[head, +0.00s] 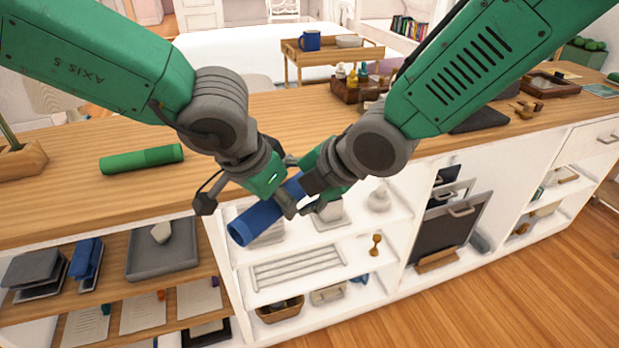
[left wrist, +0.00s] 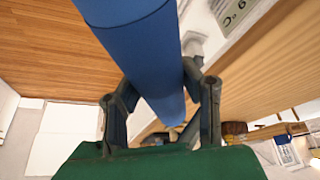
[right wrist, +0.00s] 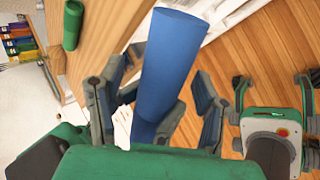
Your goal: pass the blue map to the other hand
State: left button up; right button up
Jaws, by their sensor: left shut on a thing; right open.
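The blue map (head: 258,218) is a rolled tube, held tilted in the air before the counter's front edge. My left gripper (head: 288,196) is shut on it. In the left wrist view the map (left wrist: 148,50) runs between the two fingers (left wrist: 160,110). My right gripper (head: 318,192) is open, close beside the left one at the map's upper right part. In the right wrist view the map (right wrist: 170,65) stands between its spread fingers (right wrist: 155,105), with gaps at the sides. The grippers partly hide the map's upper end in the head view.
A green roll (head: 141,159) lies on the wooden counter (head: 70,200) at left. A wooden box with bottles (head: 358,88) stands at the back of the counter. White shelves (head: 300,262) with trays and boxes are below the hands. The floor at lower right is clear.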

jog(key=shift+w+a+f, duration=0.35)
jog(key=shift+a+f, duration=0.05)
jog(key=shift+f, duration=0.1)
jog(key=c, duration=1.3)
pick_arm(q)
jog(key=o, duration=1.2)
pick_arm(e)
jog(key=shift+c, duration=0.2)
